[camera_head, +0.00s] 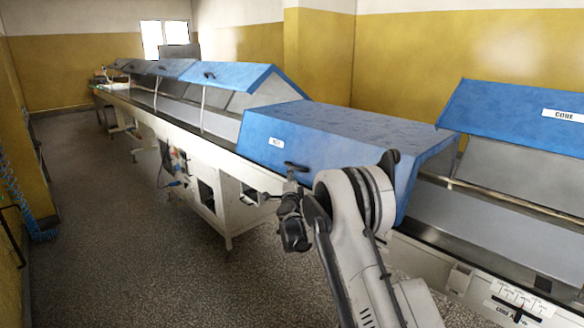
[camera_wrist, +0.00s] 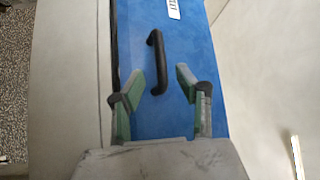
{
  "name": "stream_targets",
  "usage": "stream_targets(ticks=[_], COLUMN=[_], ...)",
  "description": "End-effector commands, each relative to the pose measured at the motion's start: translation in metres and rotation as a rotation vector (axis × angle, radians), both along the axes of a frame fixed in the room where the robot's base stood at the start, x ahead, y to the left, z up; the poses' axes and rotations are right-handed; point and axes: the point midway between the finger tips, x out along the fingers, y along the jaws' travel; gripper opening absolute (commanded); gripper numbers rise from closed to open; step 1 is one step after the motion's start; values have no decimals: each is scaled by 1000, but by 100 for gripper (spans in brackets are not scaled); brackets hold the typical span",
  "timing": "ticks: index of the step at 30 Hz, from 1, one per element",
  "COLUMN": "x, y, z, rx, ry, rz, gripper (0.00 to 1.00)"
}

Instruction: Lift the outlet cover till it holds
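The blue outlet cover (camera_head: 335,130) is down over the conveyor in the middle of the head view, with a small white label on its front face. It fills the middle of the wrist view (camera_wrist: 185,45). Its black bar handle (camera_head: 296,166) is low on the front face. In the wrist view the handle (camera_wrist: 154,52) runs lengthwise, with its near end between my fingertips. My gripper (camera_wrist: 159,76) is open, with a green-padded finger on each side of the handle. Whether a finger touches it I cannot tell. In the head view my gripper (camera_head: 290,190) is partly hidden by my wrist.
Another blue cover (camera_head: 515,115) stands raised at the right, above a steel rail (camera_head: 510,205). More blue covers (camera_head: 225,75) stand tilted along the line at the left. A control panel (camera_head: 520,298) is at lower right. The speckled floor (camera_head: 110,230) in front is clear.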

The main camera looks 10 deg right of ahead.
Motion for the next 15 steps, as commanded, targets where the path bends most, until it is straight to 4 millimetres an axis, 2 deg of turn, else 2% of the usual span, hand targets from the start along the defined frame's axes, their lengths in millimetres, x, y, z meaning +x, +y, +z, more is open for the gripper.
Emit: stream_targets(ticks=[3,9,15], x=[23,55,72], y=[-5,-11,-14], z=[3,8,9], rx=[-1,-1,-1], ry=[0,0,0], rz=[-1,0,0], gripper=[33,33,33])
